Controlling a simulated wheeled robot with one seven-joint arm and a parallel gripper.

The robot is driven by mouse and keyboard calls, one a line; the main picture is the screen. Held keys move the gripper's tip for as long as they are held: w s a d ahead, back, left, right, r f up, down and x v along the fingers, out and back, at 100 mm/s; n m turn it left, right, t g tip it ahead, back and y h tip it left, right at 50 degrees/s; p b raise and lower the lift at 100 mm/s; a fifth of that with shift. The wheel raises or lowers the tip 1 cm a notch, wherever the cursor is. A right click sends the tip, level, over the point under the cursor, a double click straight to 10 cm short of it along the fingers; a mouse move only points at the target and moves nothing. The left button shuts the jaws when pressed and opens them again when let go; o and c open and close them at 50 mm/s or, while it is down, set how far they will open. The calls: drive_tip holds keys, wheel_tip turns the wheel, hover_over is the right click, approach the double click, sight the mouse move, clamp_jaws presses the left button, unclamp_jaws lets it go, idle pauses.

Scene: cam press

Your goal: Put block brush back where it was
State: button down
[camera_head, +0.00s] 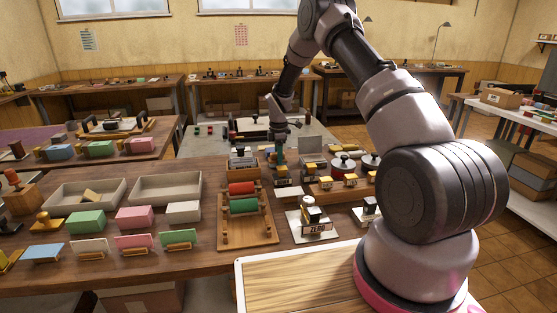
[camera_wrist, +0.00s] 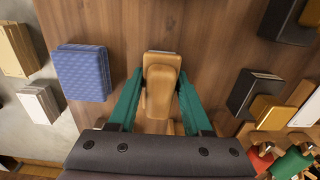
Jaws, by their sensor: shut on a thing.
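The block brush (camera_wrist: 160,90), a tan wooden piece with a rounded grip and a paler far end, is between the green fingers of my gripper (camera_wrist: 160,78) in the wrist view. The fingers are shut on its sides. Whether its underside touches the table I cannot tell. In the head view my gripper (camera_head: 278,152) is low over the back part of the wooden table, behind the rack of rollers. There the brush is too small and hidden to make out.
In the wrist view a blue patterned block (camera_wrist: 83,72) lies left of the brush, and a dark block (camera_wrist: 253,92) lies right. In the head view a rack (camera_head: 262,233) holds red and green rollers. Grey trays (camera_head: 165,188) stand left. Stamps crowd the right.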

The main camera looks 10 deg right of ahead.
drive_tip(key=shift+c, duration=1.7)
unclamp_jaws()
drive_tip(key=shift+f, duration=0.15)
wheel_tip(320, 180, up, 12)
drive_tip(key=shift+r, duration=0.1)
drive_tip(key=s+d+r+m+t, duration=0.2)
drive_tip(key=s+r+m, duration=0.4)
drive_tip(key=r, duration=0.5)
drive_tip(key=s+d+r+m+t, duration=0.1)
drive_tip(key=s+r+m, duration=0.2)
drive_tip(key=s+r, duration=0.7)
drive_tip(key=s+r+m+t, duration=0.1)
drive_tip(key=s+m, duration=0.3)
drive_tip(key=s, duration=0.4)
drive_tip(key=s+d+r+m+t+y, duration=0.1)
drive_tip(key=s+r+m, duration=0.3)
drive_tip(key=s, duration=0.4)
drive_tip(key=s+d+r+m+t+y, duration=0.1)
drive_tip(key=s+r+m+t, duration=0.1)
drive_tip(key=s+m, duration=0.3)
drive_tip(key=s+r, duration=0.1)
drive_tip(key=s, duration=0.2)
drive_tip(key=shift+s+d+r, duration=0.2)
